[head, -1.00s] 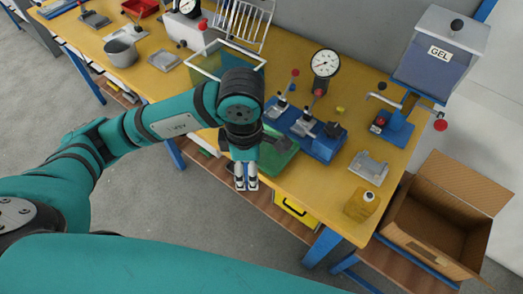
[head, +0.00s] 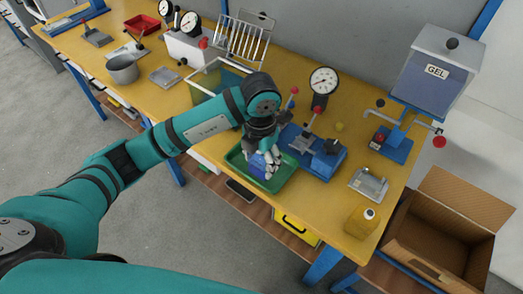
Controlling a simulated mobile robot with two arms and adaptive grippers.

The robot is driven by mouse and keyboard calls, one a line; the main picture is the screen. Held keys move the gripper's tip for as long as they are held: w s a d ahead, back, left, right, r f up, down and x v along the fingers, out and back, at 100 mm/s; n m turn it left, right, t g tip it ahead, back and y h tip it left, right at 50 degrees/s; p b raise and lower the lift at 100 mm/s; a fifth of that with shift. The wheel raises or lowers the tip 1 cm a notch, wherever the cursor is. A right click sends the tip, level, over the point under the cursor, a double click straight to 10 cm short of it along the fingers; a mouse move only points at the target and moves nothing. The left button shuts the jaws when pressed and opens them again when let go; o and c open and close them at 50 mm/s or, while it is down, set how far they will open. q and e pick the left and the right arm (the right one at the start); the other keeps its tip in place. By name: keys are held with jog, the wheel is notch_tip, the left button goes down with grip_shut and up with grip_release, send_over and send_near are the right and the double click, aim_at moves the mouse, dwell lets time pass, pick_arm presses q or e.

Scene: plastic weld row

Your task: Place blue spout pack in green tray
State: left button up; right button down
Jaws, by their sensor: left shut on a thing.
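The green tray (head: 279,182) lies at the front edge of the yellow bench, near the middle of the head view. My left gripper (head: 268,163) points down over the tray and is shut on the blue spout pack (head: 257,166). The pack shows as a small blue patch beside the fingers, within the tray's outline; the rest of it is hidden by the gripper. I cannot tell whether the pack touches the tray floor. My right gripper is not in view.
A blue clamp fixture (head: 318,155) stands just right of the tray, with a pressure gauge (head: 322,82) behind it. A clear open-topped box (head: 205,88) is behind my left arm.

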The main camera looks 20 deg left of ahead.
pick_arm(q)
jog(key=w, duration=0.2)
jog(key=w+a, duration=0.1)
jog(key=w, duration=0.1)
jog(key=shift+w+a+f+p, duration=0.1)
jog(key=shift+w+f+p, duration=0.1)
jog(key=shift+w+p, duration=0.2)
notch_tip(320, 180, down, 3)
jog(key=shift+s+r+p, duration=0.1)
jog(key=shift+r+p, duration=0.05)
jog(key=shift+p, duration=0.35)
jog(key=shift+f, duration=0.35)
jog(key=shift+f, duration=0.1)
jog(key=shift+f, duration=0.15)
jog(key=o, duration=1.3)
jog(key=shift+c, duration=0.2)
